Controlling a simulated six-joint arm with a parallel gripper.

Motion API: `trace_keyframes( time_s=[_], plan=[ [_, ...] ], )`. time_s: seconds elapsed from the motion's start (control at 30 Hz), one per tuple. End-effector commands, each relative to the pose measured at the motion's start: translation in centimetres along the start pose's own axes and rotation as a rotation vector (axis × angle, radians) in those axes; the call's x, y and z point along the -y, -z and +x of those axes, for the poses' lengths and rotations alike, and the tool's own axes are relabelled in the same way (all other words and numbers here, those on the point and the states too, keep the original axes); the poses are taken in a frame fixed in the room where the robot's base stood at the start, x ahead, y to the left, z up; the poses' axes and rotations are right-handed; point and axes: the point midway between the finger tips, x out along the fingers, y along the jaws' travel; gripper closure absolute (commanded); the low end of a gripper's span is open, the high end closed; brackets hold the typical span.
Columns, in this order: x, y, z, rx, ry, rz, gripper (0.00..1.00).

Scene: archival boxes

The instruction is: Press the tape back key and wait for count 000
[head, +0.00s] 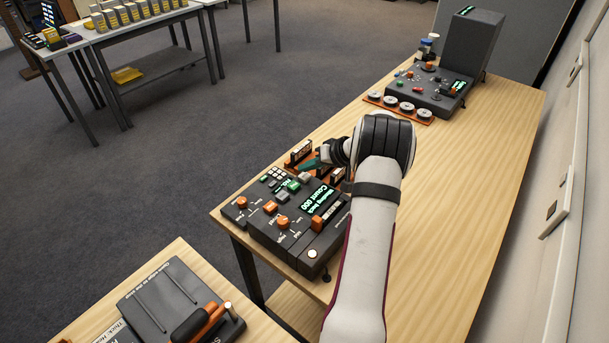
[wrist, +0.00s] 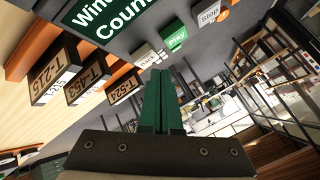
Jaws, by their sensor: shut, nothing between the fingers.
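The tape machine (head: 262,222) is a dark console on the wooden table in the head view. Its lit green display (head: 318,196) shows a winding line and a count that looks like 000, though the print is small. The display shows partly in the wrist view (wrist: 108,20). The grey Back key (wrist: 148,56) sits beside the green Play key (wrist: 176,38) and the grey Stop key (wrist: 208,14). My gripper (wrist: 163,76) is shut and empty, its green fingertips close to the Back key. I cannot tell whether they touch it. My gripper also shows in the head view (head: 308,164).
Labelled tape cartridges, T-215 (wrist: 55,75), T-153 (wrist: 88,78) and T-524 (wrist: 124,92), stand close beside the gripper. A second dark console (head: 430,90) and a row of reels (head: 398,107) are at the table's far end. The table right of my arm is clear.

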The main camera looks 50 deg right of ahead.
Motion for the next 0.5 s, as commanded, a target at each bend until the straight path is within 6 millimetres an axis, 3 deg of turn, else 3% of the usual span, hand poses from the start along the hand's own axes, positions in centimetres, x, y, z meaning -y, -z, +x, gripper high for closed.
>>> trace_keyframes(
  time_s=[0.17,0.5],
  plan=[
    [0.1,0.1,-0.1,-0.001,0.000,-0.001,1.00],
    [1.8,1.9,-2.5,-0.002,-0.001,-0.002,1.00]
  ],
)
